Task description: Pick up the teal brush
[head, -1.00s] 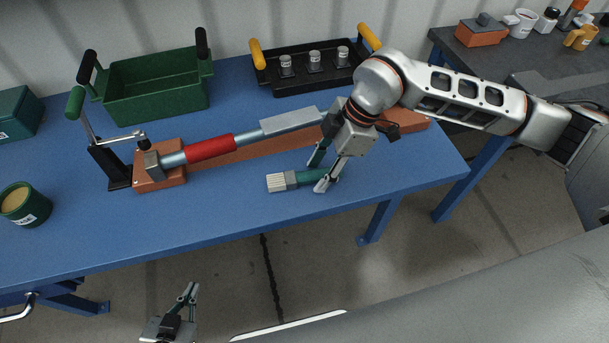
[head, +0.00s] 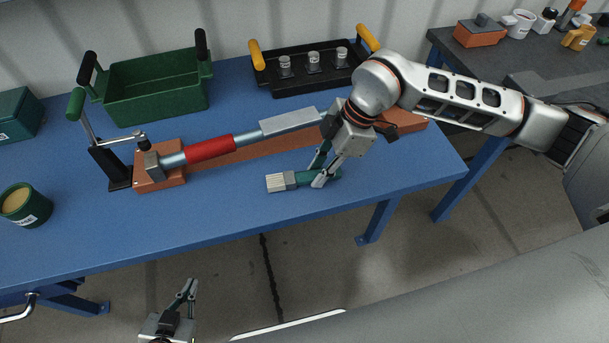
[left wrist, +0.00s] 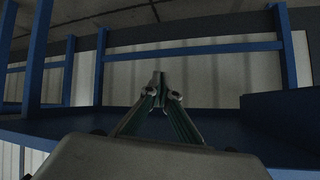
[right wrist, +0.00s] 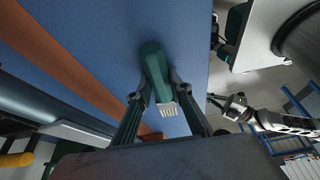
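The teal brush (head: 291,180) lies on the blue table near its front edge, pale bristles to the left and teal handle to the right. My right gripper (head: 320,174) reaches down over the handle, with one finger on each side. In the right wrist view the brush (right wrist: 154,62) shows between the fingertips (right wrist: 161,92), which are against the handle's sides. The brush still appears to rest on the table. My left gripper (head: 188,287) is empty and low in front of the table; in the left wrist view its fingertips (left wrist: 161,88) are together.
Behind the brush is a fixture with a red-sleeved pipe (head: 210,149) on an orange base (head: 160,178). A green crate (head: 155,88) and a black tray (head: 300,78) with several small jars stand behind. A green tin (head: 25,206) is at left. The table left of the brush is clear.

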